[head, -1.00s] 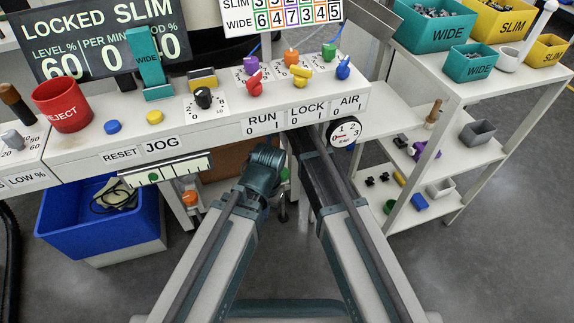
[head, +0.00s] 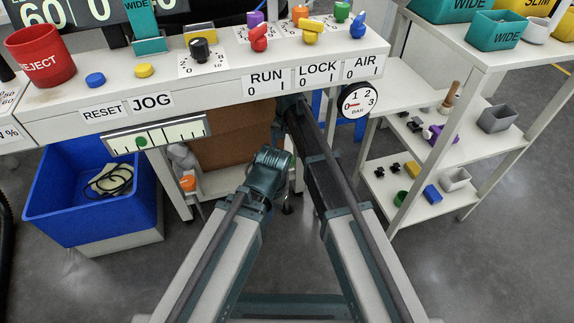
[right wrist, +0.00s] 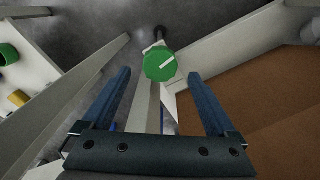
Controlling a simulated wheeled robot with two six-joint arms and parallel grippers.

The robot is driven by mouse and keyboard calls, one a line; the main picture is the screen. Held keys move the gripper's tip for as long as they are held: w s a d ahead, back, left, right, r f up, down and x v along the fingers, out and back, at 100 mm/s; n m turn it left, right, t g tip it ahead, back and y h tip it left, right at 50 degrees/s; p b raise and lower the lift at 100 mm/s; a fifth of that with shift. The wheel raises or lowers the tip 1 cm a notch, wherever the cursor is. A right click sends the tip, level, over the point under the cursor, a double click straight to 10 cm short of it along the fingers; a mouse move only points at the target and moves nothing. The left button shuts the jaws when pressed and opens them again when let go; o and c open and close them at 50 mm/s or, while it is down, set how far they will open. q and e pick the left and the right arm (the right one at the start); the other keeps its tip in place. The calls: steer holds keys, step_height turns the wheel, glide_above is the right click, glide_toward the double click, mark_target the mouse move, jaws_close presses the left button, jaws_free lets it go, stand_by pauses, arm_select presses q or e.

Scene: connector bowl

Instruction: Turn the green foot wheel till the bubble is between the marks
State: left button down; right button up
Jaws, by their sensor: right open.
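The green foot wheel (right wrist: 160,63) shows in the right wrist view, with a pale line across its face. My right gripper (right wrist: 159,76) is open, one finger on each side of the wheel's lower edge in the picture. I cannot tell whether the wheel is fully between the fingers, and I see no contact. In the head view the level strip (head: 185,131) hangs on the bench front; its green bubble (head: 141,142) sits left of its middle, left of the dark marks. My right gripper is hidden under the bench there. My left arm is folded, its gripper not visible.
An orange foot wheel (head: 188,183) is under the bench at left, beside a blue bin (head: 60,200) with a cable. A brown panel (head: 232,140) stands under the bench. A white shelf (head: 440,200) with small parts is at right. Pale legs flank the green wheel in the wrist view.

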step_height(320, 180, down, 5)
steer(key=b, duration=0.4)
steer(key=c, duration=1.4)
steer(key=shift+o, duration=0.2)
